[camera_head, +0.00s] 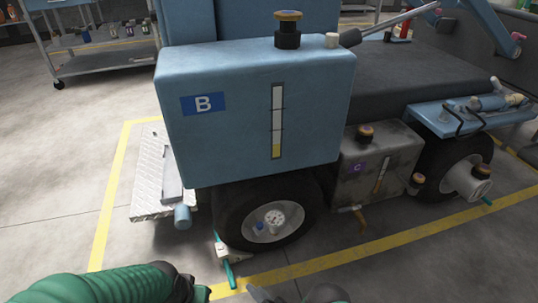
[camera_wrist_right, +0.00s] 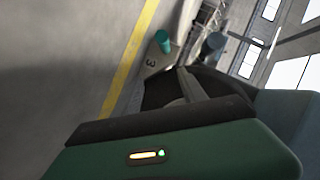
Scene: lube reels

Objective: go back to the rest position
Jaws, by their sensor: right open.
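My right gripper (camera_head: 264,294) shows at the bottom edge of the head view, right of centre, mostly cut off by the frame. It is open, and I see nothing held in it. In the right wrist view its dark fingers (camera_wrist_right: 186,88) reach over the floor near a grey block marked 3 (camera_wrist_right: 152,62) with a teal cylinder (camera_wrist_right: 162,41). My left arm comes in at the bottom left as a green ribbed sleeve. The dark left gripper (camera_head: 184,289) is at its end, partly cut off, and its jaws cannot be made out.
A blue vehicle with tank B (camera_head: 240,130) stands in front, its wheel (camera_head: 270,222) close ahead of my grippers. A small block with a teal handle (camera_head: 226,252) lies by that wheel. Tank C (camera_head: 370,165) is to the right. A cart (camera_head: 105,60) stands back left. Floor at left is clear.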

